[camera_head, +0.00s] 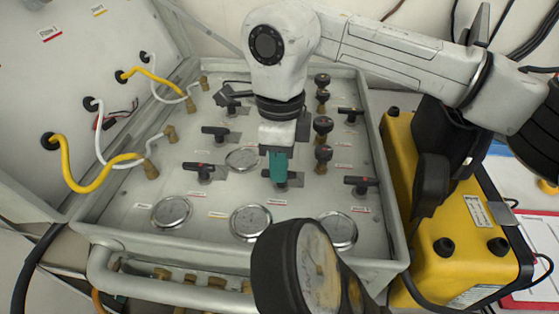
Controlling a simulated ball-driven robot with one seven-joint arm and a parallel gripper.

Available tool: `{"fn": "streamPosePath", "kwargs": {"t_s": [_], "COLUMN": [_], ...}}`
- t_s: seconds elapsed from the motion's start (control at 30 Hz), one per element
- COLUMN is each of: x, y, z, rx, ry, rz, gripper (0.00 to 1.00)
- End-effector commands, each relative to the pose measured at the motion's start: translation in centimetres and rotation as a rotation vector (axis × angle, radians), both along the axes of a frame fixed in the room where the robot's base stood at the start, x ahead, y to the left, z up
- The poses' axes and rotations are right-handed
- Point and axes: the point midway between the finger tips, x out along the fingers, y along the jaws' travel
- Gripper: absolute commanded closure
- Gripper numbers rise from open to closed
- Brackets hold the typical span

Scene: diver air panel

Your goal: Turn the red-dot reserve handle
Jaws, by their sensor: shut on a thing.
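My gripper (278,168), with teal fingers, reaches straight down to the panel (120,204). It is shut on a black lever handle (295,180) in the lower middle, just above the row of round gauges. The fingers cover most of this handle, and I cannot see a red dot on it. Similar black handles stand at left (198,168), upper left (217,131), right (361,182) and upper right (350,112). Small reddish marks show on some of them, too small to read.
Round gauges (171,212) line the panel's front. Black knobs (323,125) stand in a column right of my gripper. Yellow hoses (75,175) hang at left. A yellow case (450,230) stands at right. A large dark gauge (285,272) blocks the front middle.

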Motion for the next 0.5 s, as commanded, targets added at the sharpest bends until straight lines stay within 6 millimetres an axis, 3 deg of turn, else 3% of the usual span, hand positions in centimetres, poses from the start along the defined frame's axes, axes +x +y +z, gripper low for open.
{"fn": "streamPosePath", "kwargs": {"t_s": [0.27,0.5], "x": [0.0,-0.05], "y": [0.0,0.03], "z": [-0.03,-0.01], "rx": [-0.002,-0.001], "ry": [-0.001,-0.002], "rz": [0.122,0.329], "gripper": [1.0,1.0]}}
